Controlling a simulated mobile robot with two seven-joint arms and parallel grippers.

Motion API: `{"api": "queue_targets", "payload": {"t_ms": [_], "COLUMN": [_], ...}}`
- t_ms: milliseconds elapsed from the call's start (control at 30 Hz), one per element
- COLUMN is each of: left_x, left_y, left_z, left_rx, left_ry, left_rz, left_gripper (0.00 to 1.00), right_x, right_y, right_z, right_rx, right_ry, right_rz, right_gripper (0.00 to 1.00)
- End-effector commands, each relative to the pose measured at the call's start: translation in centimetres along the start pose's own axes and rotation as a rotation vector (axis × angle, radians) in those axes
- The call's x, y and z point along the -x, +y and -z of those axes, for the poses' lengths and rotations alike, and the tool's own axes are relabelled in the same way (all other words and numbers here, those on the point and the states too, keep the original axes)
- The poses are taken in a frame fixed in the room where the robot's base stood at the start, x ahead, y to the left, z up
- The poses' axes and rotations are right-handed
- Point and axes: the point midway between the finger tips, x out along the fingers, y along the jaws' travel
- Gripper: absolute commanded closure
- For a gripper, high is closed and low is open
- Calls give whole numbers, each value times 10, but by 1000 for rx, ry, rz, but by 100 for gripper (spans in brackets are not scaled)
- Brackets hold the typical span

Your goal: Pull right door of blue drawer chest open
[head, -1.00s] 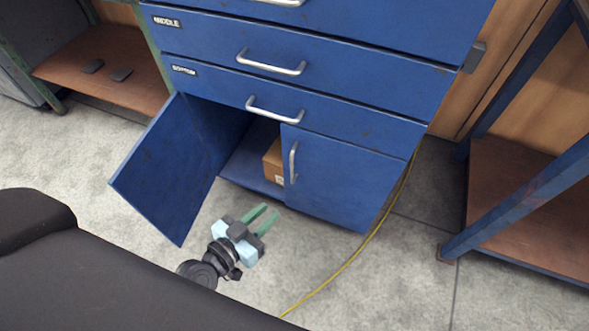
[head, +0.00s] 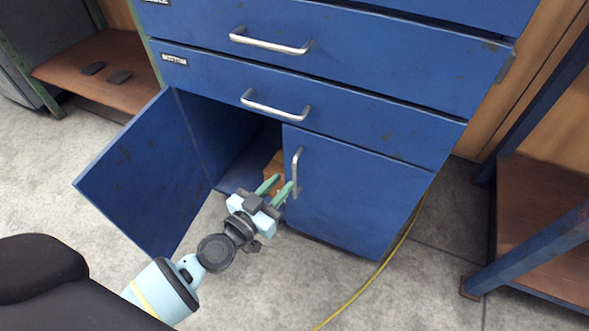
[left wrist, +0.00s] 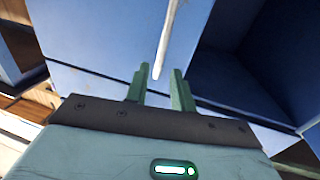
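The blue drawer chest (head: 370,65) stands ahead of me. Its right door (head: 355,195) is closed and has a vertical silver handle (head: 296,172) near its left edge. The left door (head: 138,172) is swung open to the left. My left gripper (head: 279,187) is open, its green fingers close to the lower part of the handle. In the left wrist view the handle (left wrist: 168,38) runs down toward the gap between the two fingertips (left wrist: 160,72); I cannot tell whether they touch it. My right gripper is not in view.
A cardboard box (head: 275,161) sits inside the open left compartment. A yellow cable (head: 372,279) lies on the floor at the chest's right. A blue-framed shelf (head: 535,225) stands at the right, and a brown shelf (head: 105,72) at the far left.

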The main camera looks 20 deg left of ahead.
Motion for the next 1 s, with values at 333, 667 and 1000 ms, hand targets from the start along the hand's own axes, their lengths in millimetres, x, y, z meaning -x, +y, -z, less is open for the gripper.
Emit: {"api": "queue_targets", "payload": {"t_ms": [333, 667, 1000], "left_x": [-50, -61, -61], "left_y": [0, 0, 0], "left_z": [0, 0, 0], "left_rx": [1, -1, 0], "left_ry": [1, 0, 0], "left_rz": [0, -1, 0], "left_gripper": [76, 76, 100], "right_x": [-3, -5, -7], "right_y": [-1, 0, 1], "right_z": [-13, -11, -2], "right_rx": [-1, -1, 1], "right_ry": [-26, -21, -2], "right_rz": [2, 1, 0], "right_gripper": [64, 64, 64]}}
